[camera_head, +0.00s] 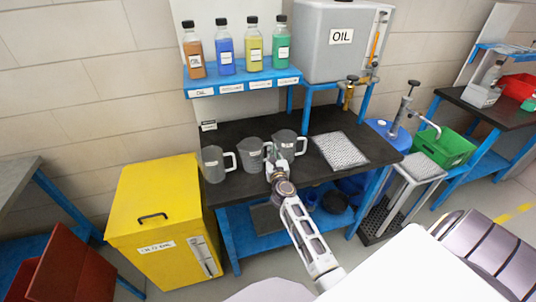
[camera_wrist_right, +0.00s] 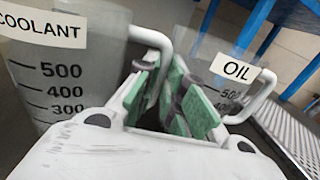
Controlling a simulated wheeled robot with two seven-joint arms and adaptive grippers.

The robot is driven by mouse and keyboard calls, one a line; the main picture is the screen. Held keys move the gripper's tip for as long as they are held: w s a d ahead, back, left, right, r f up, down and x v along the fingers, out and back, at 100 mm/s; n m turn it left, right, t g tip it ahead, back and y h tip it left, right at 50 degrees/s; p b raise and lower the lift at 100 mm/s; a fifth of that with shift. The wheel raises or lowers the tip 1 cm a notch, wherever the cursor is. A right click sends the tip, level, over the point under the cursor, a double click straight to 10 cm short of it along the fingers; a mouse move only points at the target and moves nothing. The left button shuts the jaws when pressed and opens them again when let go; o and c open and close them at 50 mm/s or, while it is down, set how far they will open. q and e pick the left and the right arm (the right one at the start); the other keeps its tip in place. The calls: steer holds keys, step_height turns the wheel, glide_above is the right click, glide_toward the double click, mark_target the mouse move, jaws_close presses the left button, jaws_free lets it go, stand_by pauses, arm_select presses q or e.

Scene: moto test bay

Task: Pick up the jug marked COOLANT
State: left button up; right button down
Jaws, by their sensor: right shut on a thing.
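The clear jug marked COOLANT (camera_wrist_right: 60,65) fills the left of the wrist view, with its white handle (camera_wrist_right: 152,38) reaching toward my fingers. In the head view it is the middle jug (camera_head: 250,153) on the dark bench top. My right gripper (camera_head: 276,172) is at that jug's handle side, and its green-padded fingers (camera_wrist_right: 168,90) are shut on the handle. The fingers hide the handle's lower part. Whether the jug's base touches the bench is hidden. My left gripper is not in view.
The jug marked OIL (camera_wrist_right: 225,75) stands close on the right, also in the head view (camera_head: 288,142). A third jug (camera_head: 213,163) stands at left. A ribbed mat (camera_head: 340,151) lies right of the jugs. A shelf (camera_head: 240,80) with several bottles and an oil tank (camera_head: 335,45) are behind.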

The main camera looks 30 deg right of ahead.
steer(key=shift+r+p, duration=0.9)
steer(key=shift+r, duration=0.45)
step_height(320, 180, up, 7)
steer(key=p, duration=0.3)
steer(key=shift+r+p, duration=0.15)
steer(key=shift+p, duration=0.15)
steer(key=shift+r, duration=0.1)
